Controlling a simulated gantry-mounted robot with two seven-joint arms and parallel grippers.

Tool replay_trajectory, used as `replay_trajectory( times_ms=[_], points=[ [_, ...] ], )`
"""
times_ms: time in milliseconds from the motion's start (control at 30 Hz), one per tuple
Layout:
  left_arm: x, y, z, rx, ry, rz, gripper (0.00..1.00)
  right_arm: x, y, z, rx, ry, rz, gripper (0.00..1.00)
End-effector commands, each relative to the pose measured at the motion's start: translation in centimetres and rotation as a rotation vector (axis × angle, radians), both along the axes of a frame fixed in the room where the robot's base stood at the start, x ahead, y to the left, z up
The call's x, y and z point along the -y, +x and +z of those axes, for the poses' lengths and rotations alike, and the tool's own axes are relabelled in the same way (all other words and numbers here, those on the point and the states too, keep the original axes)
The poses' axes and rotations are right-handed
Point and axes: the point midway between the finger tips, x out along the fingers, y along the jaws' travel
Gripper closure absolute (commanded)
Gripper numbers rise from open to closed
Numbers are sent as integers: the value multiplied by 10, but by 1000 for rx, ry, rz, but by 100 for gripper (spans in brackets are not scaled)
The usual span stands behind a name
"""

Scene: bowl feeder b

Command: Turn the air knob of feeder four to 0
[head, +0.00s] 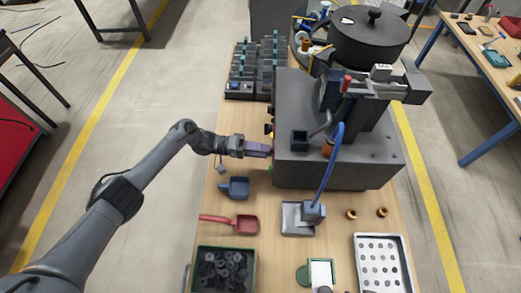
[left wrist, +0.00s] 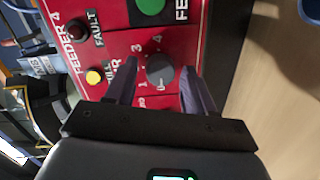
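The air knob (left wrist: 160,70) is a grey round dial on a red panel (left wrist: 115,18) marked "FEEDER 4". Printed digits, including 3 and 4, surround it. Its pointer setting cannot be read clearly. My left gripper (left wrist: 159,68) has one finger on each side of the knob, with a small gap visible on both sides, so it looks open around it. In the head view, my left gripper (head: 270,150) is at the left face of the grey feeder body (head: 335,172), and the knob is hidden there. My right gripper is not in view.
On the panel, a yellow button (left wrist: 94,77), a dark FAULT lamp (left wrist: 77,30) and a green button (left wrist: 150,6) sit near the knob.

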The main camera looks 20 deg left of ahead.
Motion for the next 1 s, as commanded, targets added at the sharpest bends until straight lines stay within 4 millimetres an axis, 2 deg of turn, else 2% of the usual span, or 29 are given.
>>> replay_trajectory(
  times_ms=[300, 467, 1000],
  points=[
    [-1, 0, 0, 1, 1, 0, 40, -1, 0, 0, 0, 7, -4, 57],
    [-9, -2, -1, 1, 2, 1, 40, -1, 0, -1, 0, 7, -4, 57],
    [-89, -23, 4, 2, 2, 1, 40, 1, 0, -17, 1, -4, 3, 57]
  ],
)
